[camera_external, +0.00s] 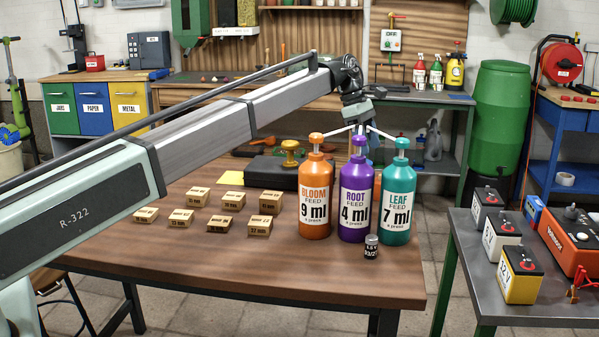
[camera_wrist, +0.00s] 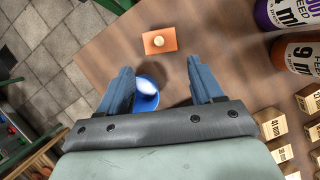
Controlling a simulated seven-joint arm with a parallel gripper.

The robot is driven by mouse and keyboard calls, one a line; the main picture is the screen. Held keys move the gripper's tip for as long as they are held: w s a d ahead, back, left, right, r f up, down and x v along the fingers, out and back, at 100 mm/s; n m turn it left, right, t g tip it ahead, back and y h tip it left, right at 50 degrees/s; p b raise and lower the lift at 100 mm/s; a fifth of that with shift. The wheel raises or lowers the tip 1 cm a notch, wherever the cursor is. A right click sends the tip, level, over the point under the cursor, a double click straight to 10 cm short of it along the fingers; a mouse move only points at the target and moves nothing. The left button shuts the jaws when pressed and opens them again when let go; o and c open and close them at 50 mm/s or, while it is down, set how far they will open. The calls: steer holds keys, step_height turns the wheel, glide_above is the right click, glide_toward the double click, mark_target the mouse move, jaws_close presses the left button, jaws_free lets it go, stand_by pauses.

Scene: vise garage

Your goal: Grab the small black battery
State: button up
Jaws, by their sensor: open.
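A small box-shaped battery with a dark casing, pale label and red top detail (camera_external: 486,205) stands on the grey bench at the right in the external view. A white-labelled battery (camera_external: 501,238) and a yellow one (camera_external: 520,274) stand in a row in front of it. My gripper (camera_wrist: 160,72) is open and empty in the wrist view. In the external view, it is up behind the pump bottles, well left of the batteries, with its fingers partly hidden. No battery shows in the wrist view.
Orange (camera_external: 315,207), purple (camera_external: 356,205) and teal (camera_external: 396,208) bottles stand on the wooden table, near a small dark jar (camera_external: 371,249) and several small boxes. A blue round container (camera_wrist: 147,95) lies below my fingers. A gap separates table and grey bench.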

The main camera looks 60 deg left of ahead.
steer(key=shift+c, duration=0.5)
step_height(320, 180, up, 14)
steer(key=m+g+y, duration=0.1)
steer(key=m+y, duration=0.4)
steer(key=m, duration=0.2)
glide_above(372, 236)
steer(key=d, duration=0.1)
steer(key=f, duration=1.9)
steer(key=shift+w+a+f, duration=0.15)
steer(key=shift+a+f, duration=0.1)
steer(key=shift+f, duration=0.1)
steer(key=shift+a+f, duration=0.2)
steer(key=shift+f, duration=2.4)
